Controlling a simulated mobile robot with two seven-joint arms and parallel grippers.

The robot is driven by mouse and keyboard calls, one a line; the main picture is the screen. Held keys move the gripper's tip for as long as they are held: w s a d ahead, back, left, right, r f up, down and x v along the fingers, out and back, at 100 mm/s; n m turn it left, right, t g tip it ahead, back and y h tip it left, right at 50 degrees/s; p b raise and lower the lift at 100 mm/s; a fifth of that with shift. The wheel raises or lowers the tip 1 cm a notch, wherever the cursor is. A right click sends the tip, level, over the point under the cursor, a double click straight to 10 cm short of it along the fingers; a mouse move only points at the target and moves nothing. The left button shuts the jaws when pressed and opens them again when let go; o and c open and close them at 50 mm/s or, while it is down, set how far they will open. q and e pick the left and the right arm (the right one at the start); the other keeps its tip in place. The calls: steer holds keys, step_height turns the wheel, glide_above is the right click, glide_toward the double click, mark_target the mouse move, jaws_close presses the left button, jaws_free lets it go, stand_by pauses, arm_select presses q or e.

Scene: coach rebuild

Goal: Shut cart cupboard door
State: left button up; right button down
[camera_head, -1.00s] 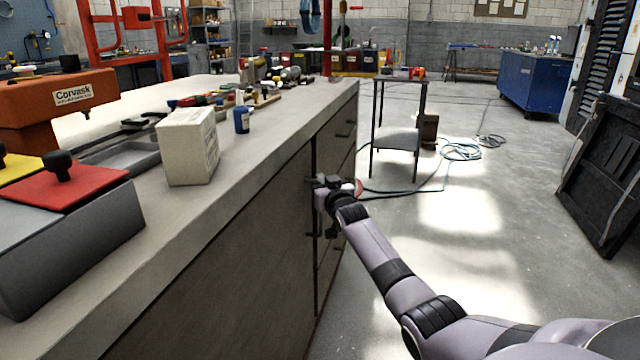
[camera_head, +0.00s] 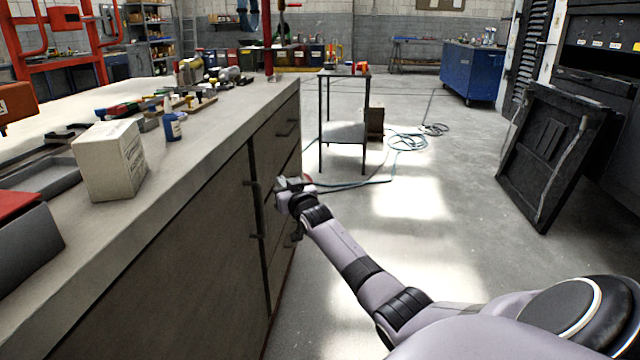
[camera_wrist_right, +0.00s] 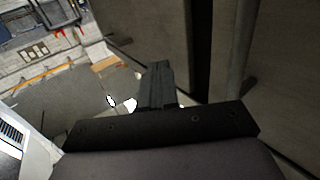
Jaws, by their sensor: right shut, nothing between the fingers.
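The cart's cupboard door (camera_head: 165,265) is the large dark panel at the left of the cart's front. It looks flush or nearly flush, with a dark seam at its right edge; I cannot tell if it is fully shut. A dark upright handle (camera_head: 255,210) stands by that seam. My right gripper (camera_head: 283,184) is just right of the seam, in front of the drawers. In the right wrist view its fingers (camera_wrist_right: 157,85) are together and empty, beside a dark upright gap and a panel. Whether they touch the cart is unclear. My left gripper is out of view.
The cart top (camera_head: 200,120) holds a white box (camera_head: 108,160), a blue bottle (camera_head: 172,126) and several tools. Drawers (camera_head: 278,140) fill the cart's right part. A small metal stand (camera_head: 343,130) and a hose (camera_head: 405,141) are beyond. The floor to the right is mostly clear.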

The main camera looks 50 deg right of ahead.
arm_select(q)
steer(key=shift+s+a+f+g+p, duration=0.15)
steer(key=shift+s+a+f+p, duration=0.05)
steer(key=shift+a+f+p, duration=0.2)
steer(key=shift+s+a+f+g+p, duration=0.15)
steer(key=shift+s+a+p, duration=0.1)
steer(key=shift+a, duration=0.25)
arm_select(e)
steer(key=s+d, duration=0.4)
steer(key=s, duration=0.2)
steer(key=shift+s+d, duration=0.25)
steer(key=shift+s, duration=0.15)
